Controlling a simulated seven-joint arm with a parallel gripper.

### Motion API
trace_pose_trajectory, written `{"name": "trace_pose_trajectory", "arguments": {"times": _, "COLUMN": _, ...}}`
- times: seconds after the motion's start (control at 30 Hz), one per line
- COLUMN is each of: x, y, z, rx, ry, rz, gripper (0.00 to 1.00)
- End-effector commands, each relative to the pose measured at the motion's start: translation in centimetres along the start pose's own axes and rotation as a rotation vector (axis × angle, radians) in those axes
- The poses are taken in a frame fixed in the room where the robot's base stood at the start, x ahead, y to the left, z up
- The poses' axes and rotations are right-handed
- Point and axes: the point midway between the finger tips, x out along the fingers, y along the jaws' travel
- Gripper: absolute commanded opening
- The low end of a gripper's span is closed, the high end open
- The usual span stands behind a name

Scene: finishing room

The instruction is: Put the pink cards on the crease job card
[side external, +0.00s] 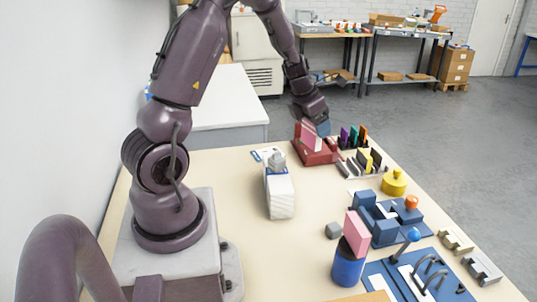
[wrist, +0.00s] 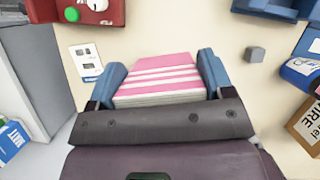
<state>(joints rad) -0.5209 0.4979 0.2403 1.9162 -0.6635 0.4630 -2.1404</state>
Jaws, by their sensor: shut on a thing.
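The pink cards (wrist: 158,76), a stack with pink and white stripes, are gripped between the blue fingers of my gripper (wrist: 162,80) in the wrist view.
A white block (side external: 281,197) with a grey piece on top stands mid-table. A grey cube (side external: 333,231), blue cylinder (side external: 347,266) with a pink block on it, and blue fixture (side external: 386,232) stand nearer.

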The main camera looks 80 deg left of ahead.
Motion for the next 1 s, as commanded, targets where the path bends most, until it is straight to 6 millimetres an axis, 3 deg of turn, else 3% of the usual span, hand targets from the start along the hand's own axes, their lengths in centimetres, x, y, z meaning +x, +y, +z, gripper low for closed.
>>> {"name": "trace_pose_trajectory", "arguments": {"times": 0.03, "x": -0.8, "y": 2.6, "z": -1.4, "rx": -0.072, "ry": 0.000, "rz": 0.031, "gripper": 0.49}}
{"name": "trace_pose_trajectory", "arguments": {"times": 0.2, "x": -2.9, "y": 8.7, "z": -6.1, "rx": -0.278, "ry": 0.000, "rz": 0.116, "gripper": 0.49}}
{"name": "trace_pose_trajectory", "arguments": {"times": 0.33, "x": -4.2, "y": 11.3, "z": -9.1, "rx": -0.395, "ry": 0.000, "rz": 0.164, "gripper": 0.49}}
{"name": "trace_pose_trajectory", "arguments": {"times": 0.5, "x": -4.5, "y": 12.1, "z": -11.4, "rx": -0.481, "ry": 0.001, "rz": 0.199, "gripper": 0.49}}
{"name": "trace_pose_trajectory", "arguments": {"times": 0.67, "x": -2.8, "y": 13.7, "z": -10.4, "rx": -0.479, "ry": 0.002, "rz": 0.201, "gripper": 0.49}}
{"name": "trace_pose_trajectory", "arguments": {"times": 1.0, "x": 3.5, "y": 19.1, "z": -6.8, "rx": -0.476, "ry": 0.004, "rz": 0.197, "gripper": 0.49}}
